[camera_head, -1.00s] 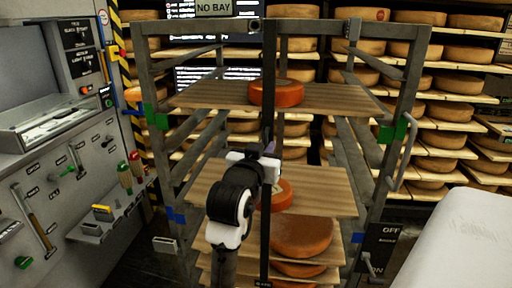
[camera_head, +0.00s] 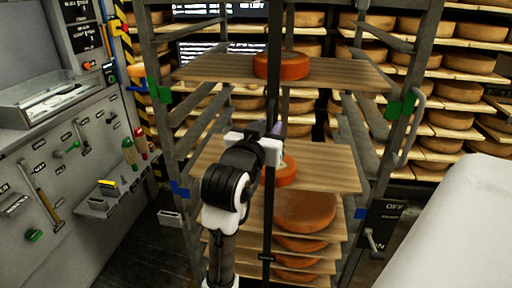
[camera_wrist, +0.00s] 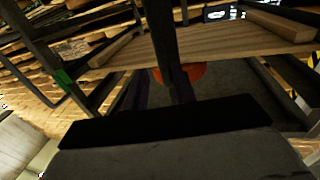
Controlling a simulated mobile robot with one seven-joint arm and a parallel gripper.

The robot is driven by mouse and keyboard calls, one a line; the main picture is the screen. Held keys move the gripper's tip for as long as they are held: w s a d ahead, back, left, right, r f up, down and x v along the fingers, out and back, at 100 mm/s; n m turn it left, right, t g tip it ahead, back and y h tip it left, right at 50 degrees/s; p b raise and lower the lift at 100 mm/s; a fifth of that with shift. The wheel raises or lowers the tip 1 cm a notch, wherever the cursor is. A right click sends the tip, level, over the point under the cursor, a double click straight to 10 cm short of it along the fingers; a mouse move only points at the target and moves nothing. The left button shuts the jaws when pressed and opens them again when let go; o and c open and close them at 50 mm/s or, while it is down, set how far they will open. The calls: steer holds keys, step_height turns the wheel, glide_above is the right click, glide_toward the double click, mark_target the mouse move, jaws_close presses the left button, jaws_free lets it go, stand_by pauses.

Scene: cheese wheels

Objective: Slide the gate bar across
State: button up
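The gate bar (camera_head: 268,210) is a dark upright bar across the open front of a grey rack. It also shows in the wrist view (camera_wrist: 161,45). My gripper (camera_head: 272,137) is at the bar, level with the middle shelf. In the wrist view, its purple fingers (camera_wrist: 160,88) stand apart, one on each side of the bar. A gap shows beside the left finger. Contact with the bar is hard to tell. The bar's top end is out of view.
Wooden shelves (camera_head: 205,68) hold orange cheese wheels, one on the top shelf (camera_head: 281,66). A control panel with levers (camera_head: 60,190) stands left. A white rounded surface (camera_head: 450,235) is at lower right. Cheese-filled racks line the back. Some dark floor (camera_head: 150,250) is bare at lower left.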

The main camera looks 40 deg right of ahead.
steer(key=b+v, duration=0.6)
steer(key=v, duration=0.4)
steer(key=shift+a, duration=0.1)
stand_by(0.3)
